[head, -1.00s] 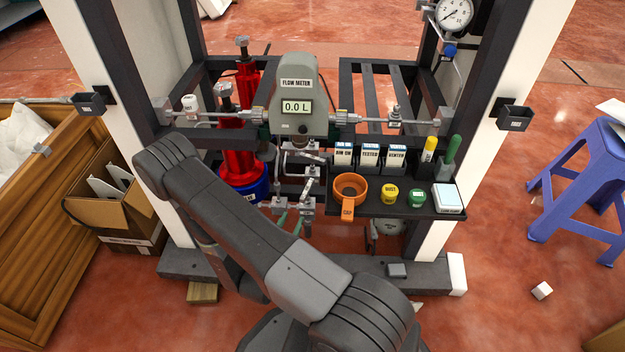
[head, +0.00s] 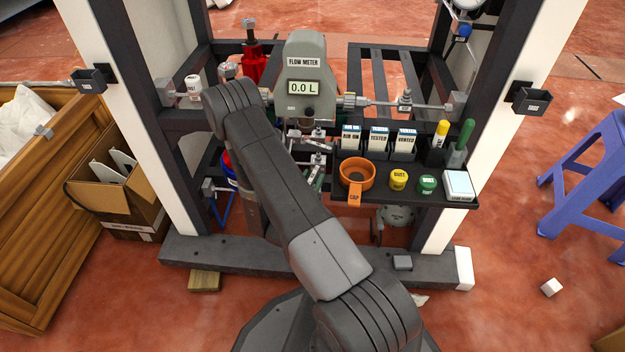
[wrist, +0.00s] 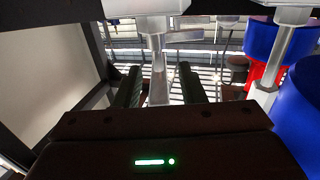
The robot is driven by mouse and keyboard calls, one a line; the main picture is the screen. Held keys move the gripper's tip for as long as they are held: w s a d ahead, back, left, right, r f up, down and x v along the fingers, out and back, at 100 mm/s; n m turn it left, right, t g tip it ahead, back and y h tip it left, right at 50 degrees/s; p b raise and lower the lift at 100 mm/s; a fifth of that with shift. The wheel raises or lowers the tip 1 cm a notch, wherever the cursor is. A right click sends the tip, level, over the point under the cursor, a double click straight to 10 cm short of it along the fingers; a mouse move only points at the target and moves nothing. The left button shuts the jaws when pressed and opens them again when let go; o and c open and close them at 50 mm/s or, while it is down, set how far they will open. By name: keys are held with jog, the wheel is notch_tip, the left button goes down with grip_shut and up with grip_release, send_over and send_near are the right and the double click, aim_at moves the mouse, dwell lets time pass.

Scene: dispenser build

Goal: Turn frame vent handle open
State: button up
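In the wrist view, a pale metal fitting (wrist: 146,6) is at the top, with a thin metal lever (wrist: 158,72) hanging below it. The lever looks like the vent handle, but no label on it is readable. My gripper (wrist: 160,76) has its two dark fingers apart, one on each side of the lever, with a visible gap on both sides. In the head view my arm hides the gripper and this lever. A small white labelled cap (head: 193,84) stands on the pipe at the frame's left.
The flow meter (head: 306,75) reads 0.0 L on the frame. A dark shelf at right holds an orange cup (head: 356,172), a yellow cap (head: 398,180) and a green cap (head: 427,184). A blue container (wrist: 298,105) and red cylinder (wrist: 262,75) stand close at the gripper's right.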

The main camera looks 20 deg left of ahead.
jog(key=shift+w, duration=0.4)
jog(key=shift+c, duration=0.5)
grip_shut()
jog(key=shift+d+f+n+y+b, duration=0.1)
jog(key=shift+n+y+b, duration=0.65)
jog(key=shift+y, duration=0.35)
jog(key=shift+n+g+y, duration=0.3)
jog(key=shift+n+y, duration=0.55)
jog(key=shift+y, duration=0.55)
